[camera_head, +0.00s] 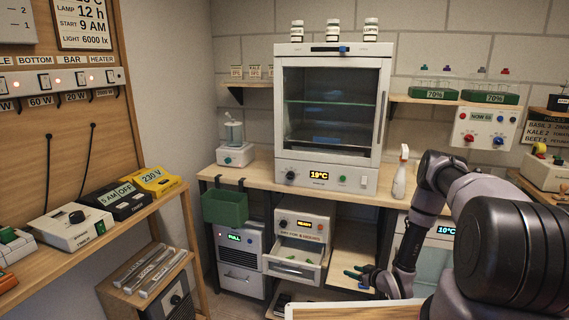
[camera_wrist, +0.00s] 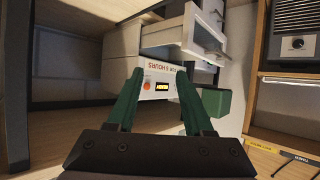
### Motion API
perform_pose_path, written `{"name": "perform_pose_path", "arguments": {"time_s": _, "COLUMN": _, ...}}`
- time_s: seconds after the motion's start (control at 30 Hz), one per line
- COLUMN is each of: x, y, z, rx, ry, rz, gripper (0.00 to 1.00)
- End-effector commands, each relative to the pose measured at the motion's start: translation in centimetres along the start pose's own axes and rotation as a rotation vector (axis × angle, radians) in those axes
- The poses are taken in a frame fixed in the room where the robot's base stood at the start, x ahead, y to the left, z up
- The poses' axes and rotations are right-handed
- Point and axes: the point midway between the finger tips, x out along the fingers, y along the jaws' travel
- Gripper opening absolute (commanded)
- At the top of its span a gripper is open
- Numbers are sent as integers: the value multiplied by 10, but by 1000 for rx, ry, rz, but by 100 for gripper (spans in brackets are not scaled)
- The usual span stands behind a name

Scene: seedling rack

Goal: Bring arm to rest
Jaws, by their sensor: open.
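My gripper (camera_head: 354,277) is low in the head view, beside the lower wooden shelf and just right of the open drawer (camera_head: 296,255) of the white dryer unit. Its green fingers are apart. In the wrist view my gripper (camera_wrist: 160,76) also shows two green fingers spread with nothing held between them. Beyond them is the dryer's front panel (camera_wrist: 160,88), upside down, with a lit orange display. My arm reaches in from the right of the head view and bends down at the elbow.
A glass-fronted cabinet (camera_head: 333,105) reading 19°C stands on the wooden bench (camera_head: 262,178). A spray bottle (camera_head: 400,178) stands to its right. A green bin (camera_head: 225,207) hangs at the bench's front edge. A small low cabinet (camera_head: 150,282) bearing metal bars stands at left.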

Motion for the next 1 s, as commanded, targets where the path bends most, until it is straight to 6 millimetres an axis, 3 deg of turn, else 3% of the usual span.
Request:
{"name": "perform_pose_path", "arguments": {"time_s": 0.37, "x": -1, "y": 48, "z": -79, "rx": -13, "ry": -74, "rz": 55, "gripper": 52}}
{"name": "perform_pose_path", "arguments": {"time_s": 0.53, "x": -13, "y": 79, "z": -148, "rx": -11, "ry": -130, "rz": 109, "gripper": 52}}
{"name": "perform_pose_path", "arguments": {"time_s": 0.77, "x": -58, "y": 110, "z": -261, "rx": 22, "ry": -217, "rz": 207, "gripper": 52}}
{"name": "perform_pose_path", "arguments": {"time_s": 1.0, "x": -131, "y": 112, "z": -366, "rx": 93, "ry": -283, "rz": 303, "gripper": 52}}
